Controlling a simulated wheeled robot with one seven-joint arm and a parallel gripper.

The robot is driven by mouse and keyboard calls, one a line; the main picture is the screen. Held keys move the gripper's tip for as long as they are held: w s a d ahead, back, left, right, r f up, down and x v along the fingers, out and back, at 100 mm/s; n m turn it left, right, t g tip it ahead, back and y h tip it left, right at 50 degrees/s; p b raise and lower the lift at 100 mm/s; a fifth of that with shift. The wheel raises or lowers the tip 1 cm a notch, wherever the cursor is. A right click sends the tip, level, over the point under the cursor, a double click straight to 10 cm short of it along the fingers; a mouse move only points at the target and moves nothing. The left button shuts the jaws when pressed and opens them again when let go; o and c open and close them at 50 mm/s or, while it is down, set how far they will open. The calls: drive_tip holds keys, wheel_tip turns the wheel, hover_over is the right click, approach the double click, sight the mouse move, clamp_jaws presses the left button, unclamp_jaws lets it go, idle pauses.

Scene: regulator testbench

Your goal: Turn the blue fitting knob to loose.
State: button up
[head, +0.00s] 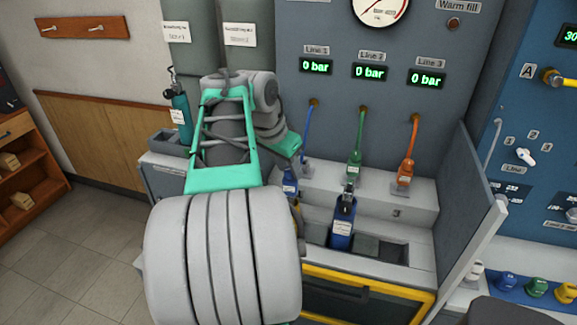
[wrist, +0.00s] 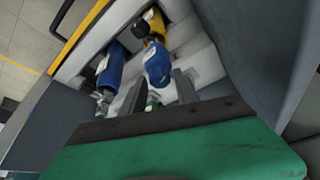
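The blue fitting (head: 290,182) shows in the head view below the Line 1 hose, partly hidden by my arm. In the head view my arm hides the fingers. The knob's setting cannot be read.
Green (head: 355,163) and orange (head: 406,170) fittings stand to the right. A grey side panel (head: 462,205) bounds the bench at right.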

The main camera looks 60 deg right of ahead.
drive_tip(key=shift+o, duration=1.3)
drive_tip(key=p+v, duration=0.2)
drive_tip(key=v, duration=0.5)
drive_tip(key=shift+r, duration=0.3)
drive_tip(key=shift+a, duration=0.1)
